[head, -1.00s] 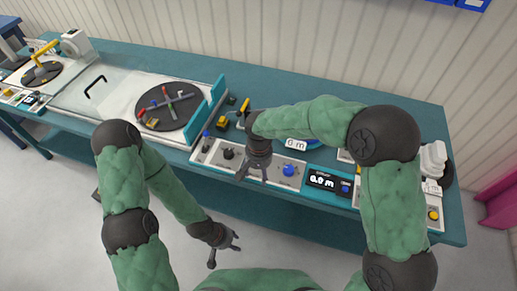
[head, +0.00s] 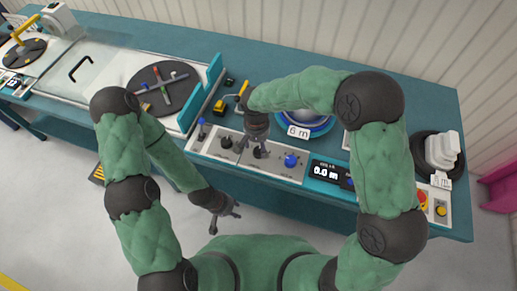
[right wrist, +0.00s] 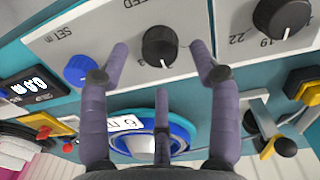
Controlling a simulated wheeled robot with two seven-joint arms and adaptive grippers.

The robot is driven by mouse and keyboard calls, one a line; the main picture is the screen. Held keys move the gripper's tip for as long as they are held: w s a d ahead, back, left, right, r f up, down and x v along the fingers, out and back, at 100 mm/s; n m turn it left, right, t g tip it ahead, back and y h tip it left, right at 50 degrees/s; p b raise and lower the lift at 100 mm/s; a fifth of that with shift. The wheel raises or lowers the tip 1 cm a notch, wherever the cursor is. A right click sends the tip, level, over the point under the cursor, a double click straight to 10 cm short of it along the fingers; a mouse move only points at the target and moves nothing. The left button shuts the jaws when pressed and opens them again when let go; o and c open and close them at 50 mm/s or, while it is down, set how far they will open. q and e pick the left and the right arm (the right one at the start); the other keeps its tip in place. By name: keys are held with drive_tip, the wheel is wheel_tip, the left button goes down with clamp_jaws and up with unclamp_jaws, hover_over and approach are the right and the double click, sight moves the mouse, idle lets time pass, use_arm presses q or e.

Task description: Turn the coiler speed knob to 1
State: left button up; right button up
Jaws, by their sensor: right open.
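The coiler control panel (head: 240,158) is a white strip along the table's front edge. The black speed knob (right wrist: 160,47), under the partly hidden lettering "SPEED", has a white pointer mark toward the bottom of the right wrist view. My right gripper (right wrist: 160,60) is open; two purple-grey fingers stand left and right of this knob and the third is below, with no clear contact. In the head view my right gripper (head: 257,146) is over the panel's middle knob, partly hiding it. My left gripper (head: 224,207) hangs in front of the table, fingers spread, empty.
A blue "SET m" knob (right wrist: 80,68) and another black knob (right wrist: 283,15) flank the speed knob. A display (head: 325,172) reads 0.0 m. A yellow-handled lever tool (head: 241,92), a blue reel (head: 312,122) and a turntable (head: 160,98) stand behind the panel.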

sight(259, 151)
drive_tip(key=shift+f, duration=1.65)
drive_tip(key=shift+d, duration=0.1)
drive_tip(key=c, duration=1.1)
drive_tip(key=shift+c, duration=0.2)
drive_tip(key=shift+n, duration=0.3)
drive_tip(key=n+p, duration=0.1)
drive_tip(key=n, duration=0.4)
drive_tip(key=shift+s+n, duration=0.1)
drive_tip(key=shift+n, duration=0.2)
drive_tip(key=n+p, duration=0.2)
drive_tip(key=n, duration=0.3)
drive_tip(key=shift+n, duration=0.3)
